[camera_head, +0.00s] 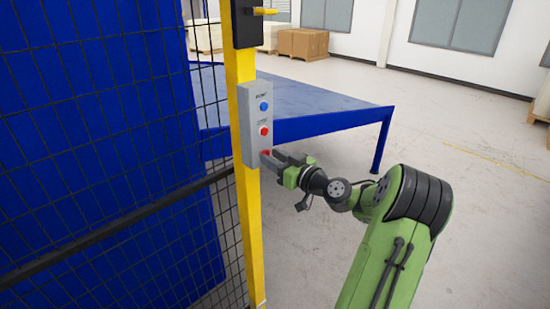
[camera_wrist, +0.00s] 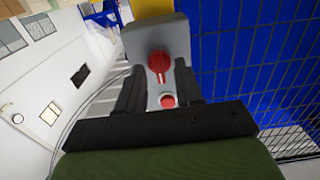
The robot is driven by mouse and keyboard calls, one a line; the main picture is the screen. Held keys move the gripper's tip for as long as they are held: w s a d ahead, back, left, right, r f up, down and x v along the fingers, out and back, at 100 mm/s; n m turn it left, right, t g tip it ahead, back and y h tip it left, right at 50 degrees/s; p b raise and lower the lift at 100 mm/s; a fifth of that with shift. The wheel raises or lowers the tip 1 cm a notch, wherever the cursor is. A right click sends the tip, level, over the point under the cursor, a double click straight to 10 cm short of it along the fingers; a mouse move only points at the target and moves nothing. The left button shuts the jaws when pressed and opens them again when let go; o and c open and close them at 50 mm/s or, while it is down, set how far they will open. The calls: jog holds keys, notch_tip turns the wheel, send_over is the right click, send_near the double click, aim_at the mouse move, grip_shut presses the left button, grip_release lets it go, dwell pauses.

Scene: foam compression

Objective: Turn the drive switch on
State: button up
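A grey control box (camera_head: 257,110) is mounted on a yellow post. It carries a blue button (camera_head: 264,106), a red button (camera_head: 264,131) below it, and a red switch (camera_head: 266,153) at the bottom, partly hidden by my gripper. In the wrist view the red switch knob (camera_wrist: 159,63) has a ridge along its middle, and a red button (camera_wrist: 167,101) shows nearer my palm. My gripper (camera_head: 270,160) is at the bottom of the box. In the wrist view its fingers (camera_wrist: 158,75) stand apart on either side of the knob, with gaps visible; contact cannot be told.
A black wire-mesh fence (camera_head: 110,130) with a blue panel behind it stands left of the yellow post (camera_head: 250,230). A black latch with a yellow handle (camera_head: 264,11) is above the box. A blue table (camera_head: 310,100) stands behind; the floor at right is clear.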

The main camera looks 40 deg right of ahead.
grip_shut()
jog(key=shift+m, duration=0.3)
jog(key=shift+d+f+m+p, duration=0.1)
jog(key=shift+m+p, duration=1.25)
jog(key=shift+m, duration=3)
jog(key=shift+d+f+m+p, duration=0.1)
jog(key=shift+m+p, duration=1.25)
jog(key=shift+m, duration=3)
grip_release()
